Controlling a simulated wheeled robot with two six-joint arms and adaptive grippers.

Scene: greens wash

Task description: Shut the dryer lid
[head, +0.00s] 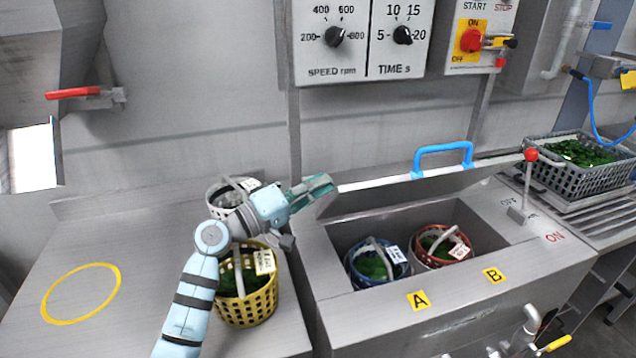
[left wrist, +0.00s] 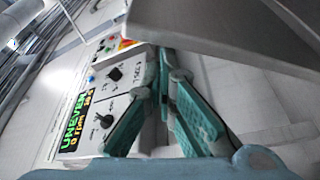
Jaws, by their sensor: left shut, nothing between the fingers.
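The dryer lid (head: 400,193) is raised at a tilt behind the dryer's opening, with a blue handle (head: 442,158) on its upper edge. In the dryer (head: 370,310) sit a blue basket (head: 362,272) and a red basket (head: 452,248) of greens, by the marks A and B. My left gripper (head: 322,186) is shut and empty at the lid's left end; I cannot tell whether it touches. In the left wrist view its fingers (left wrist: 163,62) show, with a grey slab, seemingly the lid (left wrist: 240,30), close at upper right. My right gripper is not in view.
A yellow basket (head: 247,298) and a white basket (head: 222,190) stand on the left counter by my left arm. A lever with a red knob (head: 530,155) rises at the dryer's right. A grey crate (head: 570,180) of greens stands further right. The yellow ring (head: 80,320) is empty.

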